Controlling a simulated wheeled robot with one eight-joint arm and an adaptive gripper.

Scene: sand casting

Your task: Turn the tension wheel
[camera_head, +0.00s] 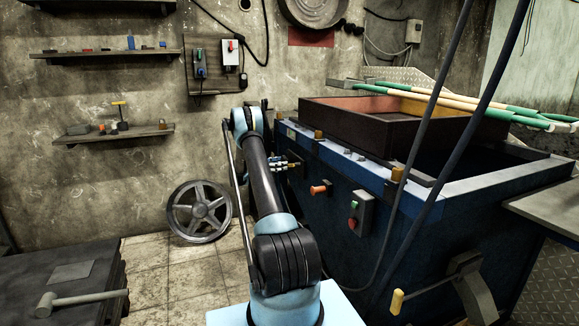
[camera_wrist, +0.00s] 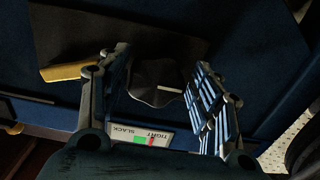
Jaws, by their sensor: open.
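A dark, lobed tension wheel (camera_wrist: 156,82) with a pale mark on it shows on the blue machine's face in the wrist view. Below it is a white label (camera_wrist: 126,133) reading TIGHT and SLACK upside down, with a green patch. My gripper (camera_wrist: 162,68) is open, with one finger at the left and one at the right of the wheel; I cannot tell whether they touch it. In the head view my gripper (camera_head: 284,164) is at the left part of the machine's front, and the tension wheel is not distinguishable there.
The blue machine (camera_head: 335,210) carries a dark box frame (camera_head: 380,122). An orange knob (camera_head: 320,190) and a switch box (camera_head: 354,213) are on its front. A spoked wheel (camera_head: 199,211) leans on the wall. A mallet (camera_head: 80,300) lies at lower left. A yellow piece (camera_wrist: 65,71) is left of my gripper.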

